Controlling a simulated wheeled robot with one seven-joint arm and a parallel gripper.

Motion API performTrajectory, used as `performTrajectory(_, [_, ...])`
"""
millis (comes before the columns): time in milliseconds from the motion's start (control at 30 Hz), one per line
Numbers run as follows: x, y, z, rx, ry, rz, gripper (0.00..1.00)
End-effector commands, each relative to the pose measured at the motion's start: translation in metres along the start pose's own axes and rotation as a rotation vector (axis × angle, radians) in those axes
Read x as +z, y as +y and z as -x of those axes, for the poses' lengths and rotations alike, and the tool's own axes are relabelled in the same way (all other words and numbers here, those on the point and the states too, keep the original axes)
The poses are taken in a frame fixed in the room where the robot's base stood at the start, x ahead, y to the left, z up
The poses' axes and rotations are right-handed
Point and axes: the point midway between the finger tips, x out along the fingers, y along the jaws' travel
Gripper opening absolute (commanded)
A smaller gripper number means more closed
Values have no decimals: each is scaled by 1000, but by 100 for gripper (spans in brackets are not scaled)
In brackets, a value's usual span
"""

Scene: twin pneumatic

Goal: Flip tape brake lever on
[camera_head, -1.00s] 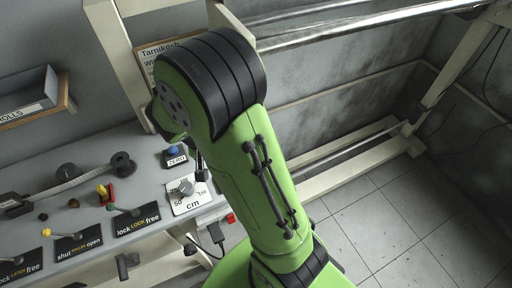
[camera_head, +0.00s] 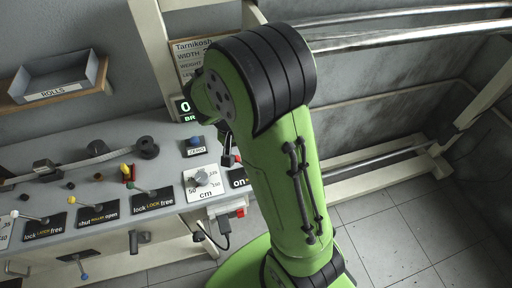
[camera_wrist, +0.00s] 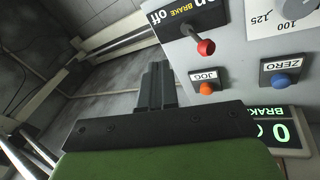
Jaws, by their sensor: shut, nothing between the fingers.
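The tape brake lever has a red knob (camera_wrist: 206,47) on a short metal stem, above a black plate marked on, BRAKE, off (camera_wrist: 178,15) in the wrist view. The stem slants down and right in that picture; which setting it holds I cannot tell. In the head view, part of the brake plate (camera_head: 239,179) shows, with the red knob (camera_head: 238,159) beside my arm. My gripper (camera_wrist: 156,68) is shut and empty, left of the knob in the wrist view and apart from it. In the head view my arm hides most of the gripper.
The orange JOG button (camera_wrist: 206,88) and blue ZERO button (camera_wrist: 280,81) are close to the lever. A green-lit display (camera_wrist: 275,133) is beyond them. The cm dial (camera_head: 201,178) and several other levers share the panel. A ROLLS tray (camera_head: 58,82) is on the wall.

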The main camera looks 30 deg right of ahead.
Motion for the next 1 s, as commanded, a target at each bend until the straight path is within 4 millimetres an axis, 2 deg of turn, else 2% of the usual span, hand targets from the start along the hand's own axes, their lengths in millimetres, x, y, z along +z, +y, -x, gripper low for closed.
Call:
performTrajectory(33, [-1,-3,17,-8,9,4,0])
performTrajectory(200, [0,-6,57,-6,8,4,0])
performTrajectory(367, [2,-7,81,-2,5,0,0])
performTrajectory(500, [2,-8,87,-1,3,0,0])
performTrajectory(1000, [3,-6,88,-6,6,1,0])
